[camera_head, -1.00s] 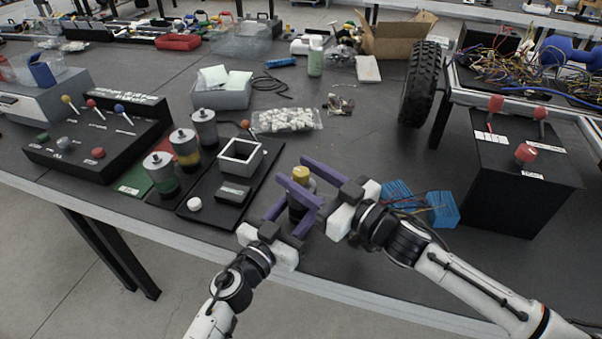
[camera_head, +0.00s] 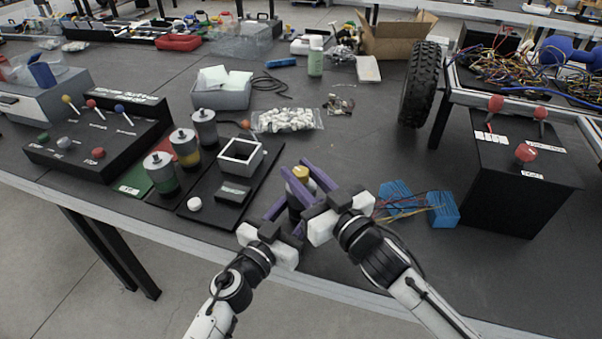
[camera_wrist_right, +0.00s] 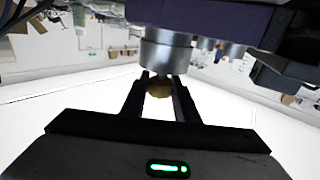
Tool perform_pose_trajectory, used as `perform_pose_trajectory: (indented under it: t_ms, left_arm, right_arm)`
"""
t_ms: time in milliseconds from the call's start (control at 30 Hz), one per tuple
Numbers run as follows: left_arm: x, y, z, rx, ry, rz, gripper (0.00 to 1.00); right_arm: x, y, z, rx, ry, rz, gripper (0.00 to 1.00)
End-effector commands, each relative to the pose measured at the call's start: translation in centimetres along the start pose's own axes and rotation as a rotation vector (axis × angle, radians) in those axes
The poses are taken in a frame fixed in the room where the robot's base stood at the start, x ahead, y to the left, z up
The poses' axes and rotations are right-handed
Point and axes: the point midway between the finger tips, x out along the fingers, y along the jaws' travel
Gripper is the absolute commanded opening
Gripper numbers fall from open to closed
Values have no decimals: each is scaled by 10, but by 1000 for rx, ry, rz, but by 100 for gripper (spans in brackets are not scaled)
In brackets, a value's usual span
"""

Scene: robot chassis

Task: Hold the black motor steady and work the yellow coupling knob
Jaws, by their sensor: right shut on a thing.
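The black motor (camera_head: 294,203) stands upright near the table's front edge, mostly hidden by my grippers. Its yellow coupling knob (camera_head: 300,172) is on top. My left gripper (camera_head: 283,209) has its purple fingers on both sides of the motor body and appears shut on it. My right gripper (camera_head: 302,172) comes from the right with its purple fingers shut on the knob. In the right wrist view the knob (camera_wrist_right: 160,88) shows between dark fingers, beside a silver cylindrical part (camera_wrist_right: 166,50) and a purple finger across the top.
A black plate with an open square box (camera_head: 241,158) lies left of the grippers. Blue blocks with wires (camera_head: 443,209) lie to the right, near a black box with red knobs (camera_head: 515,190). A bag of white pieces (camera_head: 287,120) is behind.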

Motion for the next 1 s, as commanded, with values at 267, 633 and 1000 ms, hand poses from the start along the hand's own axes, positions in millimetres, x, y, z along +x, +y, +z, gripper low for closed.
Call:
perform_pose_trajectory:
  t_ms: [267,633,1000]
  left_arm:
    - [0,4,1,3,-2,8,0]
    - [0,4,1,4,-2,8,0]
    - [0,3,1,2,-2,7,0]
  right_arm:
    - [1,-3,-4,9,9,144,5]
    - [0,1,-3,0,4,182,5]
    - [-1,1,-2,1,0,182,46]
